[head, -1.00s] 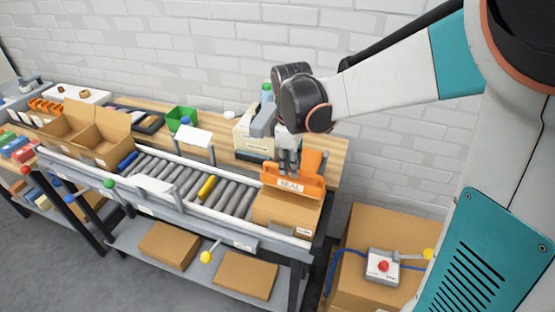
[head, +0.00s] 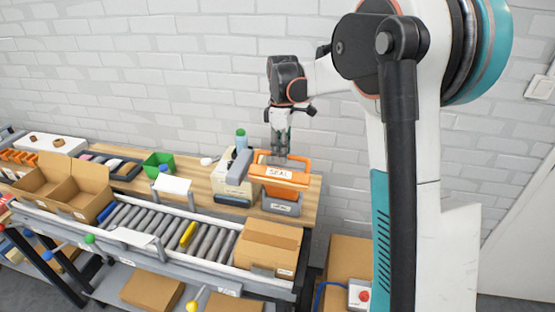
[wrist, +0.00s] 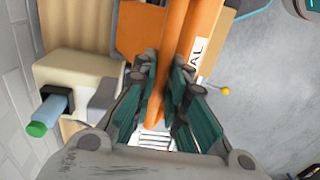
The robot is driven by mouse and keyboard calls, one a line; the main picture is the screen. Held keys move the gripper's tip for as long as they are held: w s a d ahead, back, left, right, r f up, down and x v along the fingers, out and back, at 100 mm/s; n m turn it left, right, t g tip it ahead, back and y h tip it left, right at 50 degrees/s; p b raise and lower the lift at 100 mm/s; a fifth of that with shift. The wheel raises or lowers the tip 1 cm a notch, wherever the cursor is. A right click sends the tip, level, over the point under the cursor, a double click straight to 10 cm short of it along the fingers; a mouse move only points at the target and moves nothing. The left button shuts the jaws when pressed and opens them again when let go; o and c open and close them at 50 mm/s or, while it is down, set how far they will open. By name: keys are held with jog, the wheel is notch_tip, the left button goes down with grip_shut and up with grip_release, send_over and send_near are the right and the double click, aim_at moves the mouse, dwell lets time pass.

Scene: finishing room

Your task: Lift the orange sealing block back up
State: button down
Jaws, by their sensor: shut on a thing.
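The orange sealing block (head: 279,174), with a white SEAL label on its front, is at the right end of the workbench. It is above and behind the closed cardboard box, with a visible gap between them in the head view. My gripper (head: 281,150) points down from above and is shut on the block's orange bar. In the wrist view the orange bar (wrist: 178,50) runs between the teal fingers, and the SEAL label shows to its right. The cardboard box (head: 268,246) sits at the right end of the roller conveyor. The block's underside is hidden.
An open carton (head: 65,185) is at far left. A brick wall is behind.

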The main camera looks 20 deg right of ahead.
jog(key=shift+w+d+r, duration=0.25)
jog(key=shift+w+d, duration=0.25)
jog(key=shift+w, duration=0.2)
jog(key=c, duration=1.7)
grip_release()
jog(key=shift+d, duration=0.1)
jog(key=shift+o, duration=0.5)
jog(key=shift+w+d+f, duration=0.1)
jog(key=shift+w+d, duration=0.1)
jog(key=shift+w, duration=0.1)
jog(key=shift+s+a, duration=0.1)
jog(key=shift+s, duration=0.05)
notch_tip(320, 180, up, 12)
jog(key=shift+w, duration=0.25)
